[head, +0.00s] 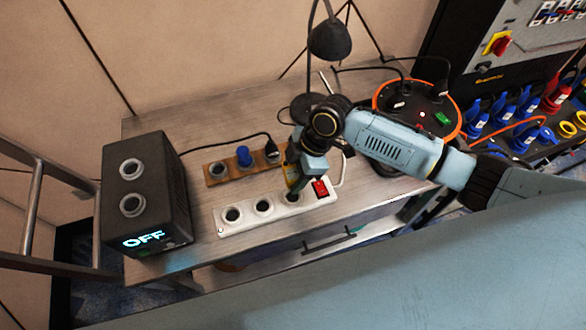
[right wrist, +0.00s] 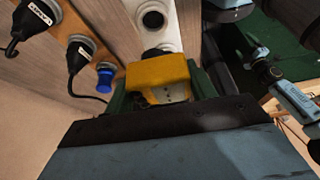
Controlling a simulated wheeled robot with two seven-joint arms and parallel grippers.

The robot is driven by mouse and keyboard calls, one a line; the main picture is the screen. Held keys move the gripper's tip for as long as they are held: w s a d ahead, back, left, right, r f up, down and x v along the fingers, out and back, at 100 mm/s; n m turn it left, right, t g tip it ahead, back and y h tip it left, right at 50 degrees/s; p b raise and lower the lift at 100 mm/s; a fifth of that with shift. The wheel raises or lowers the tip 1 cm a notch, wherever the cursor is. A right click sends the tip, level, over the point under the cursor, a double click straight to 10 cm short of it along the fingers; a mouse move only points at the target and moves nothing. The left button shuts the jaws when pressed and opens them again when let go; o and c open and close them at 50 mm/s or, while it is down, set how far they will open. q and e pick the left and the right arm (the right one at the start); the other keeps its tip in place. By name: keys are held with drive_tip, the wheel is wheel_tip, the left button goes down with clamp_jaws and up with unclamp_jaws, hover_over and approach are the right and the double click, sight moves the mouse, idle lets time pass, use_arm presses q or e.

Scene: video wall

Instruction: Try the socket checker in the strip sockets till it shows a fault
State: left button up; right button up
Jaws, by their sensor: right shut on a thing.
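The white socket strip (head: 237,229) lies on the wooden bench, with round sockets in a row and a red rocker switch (head: 320,188) at its right end. My right gripper (head: 297,177) is over the right part of the strip, shut on the yellow socket checker (head: 290,172). In the right wrist view the checker (right wrist: 158,74) sits between green fingers, close to the strip (right wrist: 167,30). I cannot tell whether its pins are in a socket. Small marks show on its near face, but no lit fault sign can be made out. My left gripper is out of view.
A black box (head: 145,195) reading "OFF" stands at left. A wooden socket board (head: 217,171) with a blue plug (head: 243,156) and a black plug lies behind the strip. A black lamp (head: 329,40) and an orange-rimmed cable reel (head: 457,107) stand farther back.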

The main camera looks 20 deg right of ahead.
drive_tip(key=shift+s+a+f+n, duration=0.15)
drive_tip(key=shift+a+f+n, duration=0.05)
drive_tip(key=shift+f+n, duration=0.2)
drive_tip(key=shift+f+b, duration=0.6)
wheel_tip(320, 180, down, 3)
drive_tip(key=b, duration=0.3)
drive_tip(key=shift+f+b, duration=0.65)
drive_tip(key=shift+f, duration=0.25)
use_arm(q)
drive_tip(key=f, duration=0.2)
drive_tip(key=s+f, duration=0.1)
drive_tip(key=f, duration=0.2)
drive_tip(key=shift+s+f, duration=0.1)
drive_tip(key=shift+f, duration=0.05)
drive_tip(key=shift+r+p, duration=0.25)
drive_tip(key=shift+p, duration=0.05)
use_arm(e)
drive_tip(key=shift+f, duration=0.2)
use_arm(q)
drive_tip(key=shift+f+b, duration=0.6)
drive_tip(key=shift+b, duration=0.05)
use_arm(e)
drive_tip(key=shift+f, duration=0.95)
